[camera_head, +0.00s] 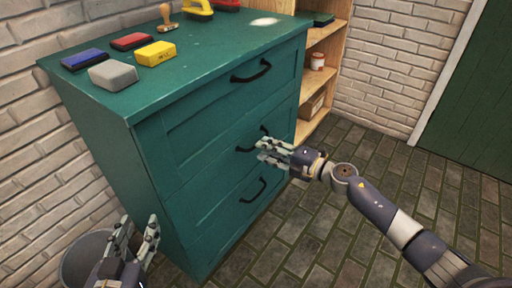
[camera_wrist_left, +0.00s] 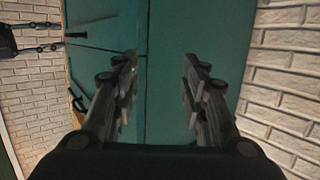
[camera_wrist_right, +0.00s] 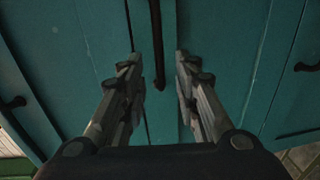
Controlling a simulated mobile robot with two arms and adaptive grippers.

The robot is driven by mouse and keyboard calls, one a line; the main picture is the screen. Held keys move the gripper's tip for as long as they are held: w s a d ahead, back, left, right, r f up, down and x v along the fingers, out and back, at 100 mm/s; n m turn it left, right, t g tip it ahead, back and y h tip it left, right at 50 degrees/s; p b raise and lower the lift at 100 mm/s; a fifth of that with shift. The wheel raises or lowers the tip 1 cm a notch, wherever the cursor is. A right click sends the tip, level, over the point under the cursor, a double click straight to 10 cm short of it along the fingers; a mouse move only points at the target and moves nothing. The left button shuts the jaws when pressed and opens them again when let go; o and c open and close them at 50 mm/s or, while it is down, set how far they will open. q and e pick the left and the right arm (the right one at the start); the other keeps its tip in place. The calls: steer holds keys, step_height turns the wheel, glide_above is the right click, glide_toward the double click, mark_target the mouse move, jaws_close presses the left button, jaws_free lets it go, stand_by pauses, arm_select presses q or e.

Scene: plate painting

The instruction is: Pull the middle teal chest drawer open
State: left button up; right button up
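The teal chest (camera_head: 195,75) stands against the brick wall with its drawers flush. The middle drawer (camera_head: 205,160) is shut. Its dark handle is partly hidden by my right gripper (camera_head: 262,150) in the head view. In the right wrist view this handle (camera_wrist_right: 157,45) lies between the spread fingertips of my right gripper (camera_wrist_right: 157,62), with gaps at both sides. My left gripper (camera_head: 138,235) is open and empty, low by the chest's left front corner. In the left wrist view, the open left gripper (camera_wrist_left: 160,65) faces the chest's teal corner.
The top drawer handle (camera_head: 252,72) and bottom drawer handle (camera_head: 253,190) are above and below. Ink pads, a grey block (camera_head: 113,75) and a yellow block (camera_head: 155,53) lie on the chest top. A bucket (camera_head: 82,262) stands at lower left. A wooden shelf (camera_head: 325,65) is behind; paved floor in front is clear.

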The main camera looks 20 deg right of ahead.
arm_select(q)
steer(key=shift+w+d+r+t+h+b, duration=0.15)
steer(key=shift+r+t, duration=0.3)
steer(key=shift+r, duration=0.3)
steer(key=shift+w+d+r+t+h+b, duration=0.1)
steer(key=shift+w+d+r+t, duration=0.1)
steer(key=shift+r+t, duration=0.4)
steer(key=shift+w+d+r+t+h+b, duration=0.15)
steer(key=shift+r+t, duration=0.1)
steer(key=shift+r, duration=0.65)
arm_select(e)
steer(key=shift+x, duration=2.35)
jaws_close()
